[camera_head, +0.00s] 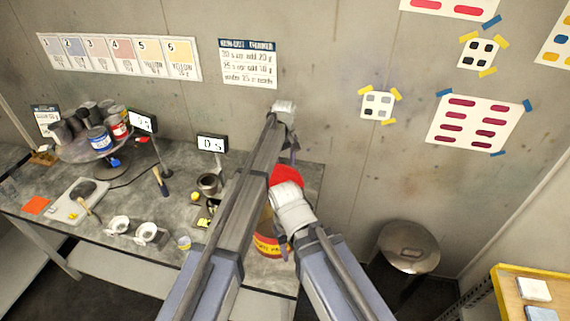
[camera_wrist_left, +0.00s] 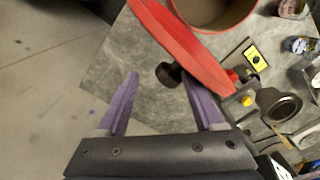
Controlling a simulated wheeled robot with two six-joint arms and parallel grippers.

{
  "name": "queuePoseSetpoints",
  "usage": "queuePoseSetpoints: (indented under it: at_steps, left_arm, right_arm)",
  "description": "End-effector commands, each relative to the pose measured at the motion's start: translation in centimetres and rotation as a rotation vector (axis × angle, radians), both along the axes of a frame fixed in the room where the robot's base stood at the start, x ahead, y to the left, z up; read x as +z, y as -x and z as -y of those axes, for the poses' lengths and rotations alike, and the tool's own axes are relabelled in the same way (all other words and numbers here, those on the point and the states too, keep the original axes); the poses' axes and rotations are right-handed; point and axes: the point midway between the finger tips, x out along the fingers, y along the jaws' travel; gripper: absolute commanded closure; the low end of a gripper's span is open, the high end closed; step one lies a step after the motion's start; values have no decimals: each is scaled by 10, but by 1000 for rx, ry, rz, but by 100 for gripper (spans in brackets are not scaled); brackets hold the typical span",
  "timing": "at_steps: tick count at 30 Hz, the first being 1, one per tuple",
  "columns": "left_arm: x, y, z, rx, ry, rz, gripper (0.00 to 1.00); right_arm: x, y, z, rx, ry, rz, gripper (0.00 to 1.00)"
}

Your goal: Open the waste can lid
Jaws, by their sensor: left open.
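The waste can (camera_head: 268,246) is a red and yellow can on the bench, mostly hidden behind my arms. Its red lid (camera_head: 286,176) stands tilted up at the far side of the can. In the left wrist view the lid (camera_wrist_left: 185,45) is seen nearly edge-on, and the can's open mouth (camera_wrist_left: 212,10) shows beyond it. A dark knob (camera_wrist_left: 170,75) sticks out from the lid's outer face. My left gripper (camera_wrist_left: 160,90) is open on the knob side of the lid, with the knob near its right fingertip. In the head view the left gripper (camera_head: 293,155) is partly hidden.
A dark cup (camera_head: 209,183) and a small yellow-marked device (camera_head: 207,213) stand left of the can. Paint cans (camera_head: 98,138) and white cups (camera_head: 147,233) are farther left. A round metal-lidded bin (camera_head: 408,246) stands on the floor at right.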

Motion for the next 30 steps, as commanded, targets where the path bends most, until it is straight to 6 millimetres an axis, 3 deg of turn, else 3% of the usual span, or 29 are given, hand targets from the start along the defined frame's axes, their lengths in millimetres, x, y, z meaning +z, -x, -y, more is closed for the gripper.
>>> queuePoseSetpoints:
  at_steps: [18,30]
  left_arm:
    - [72,0,2,-2,1,0,31]
    - [74,0,3,-3,1,0,31]
  right_arm:
    - [72,1,0,-21,0,-1,50]
    - [74,1,0,-26,-1,-1,50]
